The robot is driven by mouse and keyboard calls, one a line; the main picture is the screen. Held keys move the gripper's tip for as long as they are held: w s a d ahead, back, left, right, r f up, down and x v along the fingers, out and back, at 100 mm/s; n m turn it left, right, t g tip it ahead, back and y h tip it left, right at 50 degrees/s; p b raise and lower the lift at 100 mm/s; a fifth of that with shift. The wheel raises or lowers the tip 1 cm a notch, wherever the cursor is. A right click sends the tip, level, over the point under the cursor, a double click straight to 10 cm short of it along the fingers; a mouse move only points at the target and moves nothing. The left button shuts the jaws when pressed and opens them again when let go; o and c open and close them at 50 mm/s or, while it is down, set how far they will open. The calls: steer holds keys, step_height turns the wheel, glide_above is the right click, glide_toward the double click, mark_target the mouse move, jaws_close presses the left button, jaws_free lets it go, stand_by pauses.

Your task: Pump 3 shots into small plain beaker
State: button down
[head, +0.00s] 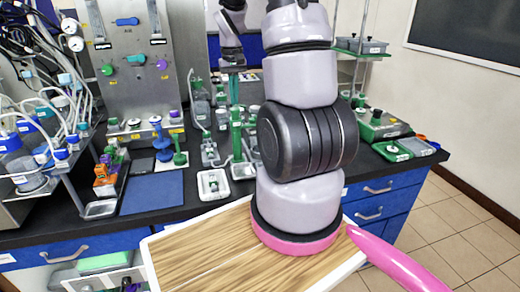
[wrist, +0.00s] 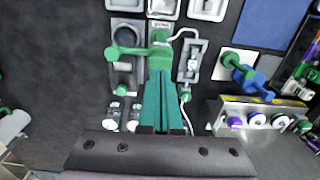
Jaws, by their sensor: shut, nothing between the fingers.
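My gripper (wrist: 160,74) shows in the wrist view as a black bar with two green tapered fingers, pressed together and empty. In the head view it points down over the middle of the bench (head: 237,112). Two small clear vessels (wrist: 113,112) stand beside the fingers in the wrist view; I cannot tell which is the plain beaker. A blue knobbed piece (head: 157,132) and a green one (head: 179,152) stand further left in the head view. I cannot tell which piece is the pump.
A steel panel with coloured knobs (head: 133,62) stands at the back left, beside tubing and vessels (head: 40,140). A blue mat (head: 152,194) lies clear on the black bench. A white tray (head: 213,186) is near the front edge. Green-topped equipment (head: 385,126) stands at right.

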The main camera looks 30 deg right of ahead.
mark_target(235, 109)
steer(key=shift+f, duration=1.8)
steer(key=shift+r, duration=1.8)
steer(key=shift+f, duration=1.8)
steer(key=shift+r, duration=1.8)
